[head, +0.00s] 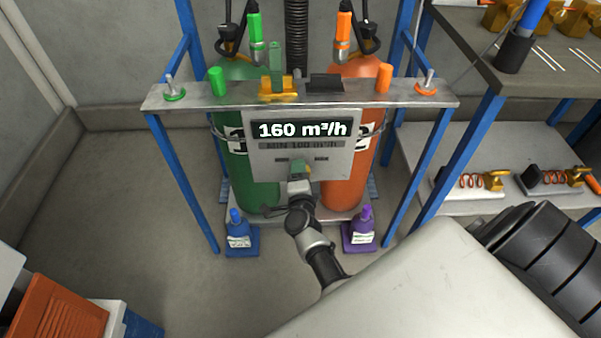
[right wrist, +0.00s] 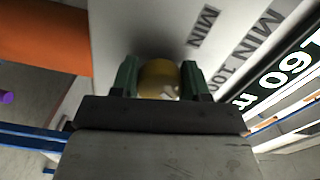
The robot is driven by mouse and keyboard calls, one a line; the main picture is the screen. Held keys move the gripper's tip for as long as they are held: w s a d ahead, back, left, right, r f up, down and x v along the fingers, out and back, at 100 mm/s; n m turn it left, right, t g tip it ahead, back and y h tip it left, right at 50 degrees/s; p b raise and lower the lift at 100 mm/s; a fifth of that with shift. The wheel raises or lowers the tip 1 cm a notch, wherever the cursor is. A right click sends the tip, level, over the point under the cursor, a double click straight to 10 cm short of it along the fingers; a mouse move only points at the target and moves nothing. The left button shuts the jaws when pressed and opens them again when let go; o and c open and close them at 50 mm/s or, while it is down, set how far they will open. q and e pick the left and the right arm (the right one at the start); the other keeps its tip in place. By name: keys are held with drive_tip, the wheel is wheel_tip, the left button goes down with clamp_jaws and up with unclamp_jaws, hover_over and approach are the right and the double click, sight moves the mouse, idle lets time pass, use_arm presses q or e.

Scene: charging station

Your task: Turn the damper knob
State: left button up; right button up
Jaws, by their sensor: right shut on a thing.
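The damper knob shows in the right wrist view as a round brass-yellow knob (right wrist: 159,78) on the light grey panel. My right gripper (right wrist: 160,80) has one dark green finger on each side of it and is shut on it. In the head view my right gripper (head: 300,167) reaches up to the lower part of the grey panel (head: 262,165), and its fingers and wrist hide the knob there. The display (head: 302,130) on the panel reads 160 m³/h, with a MIN 100 m³/h label under it. My left gripper is not in view.
A green cylinder (head: 247,192) and an orange cylinder (head: 343,192) stand behind the panel in a blue-legged frame. A blue bottle (head: 238,238) and a purple bottle (head: 362,236) stand low in front. A workbench (head: 540,65) is at right.

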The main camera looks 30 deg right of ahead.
idle(0.3)
drive_tip(key=o, duration=0.9)
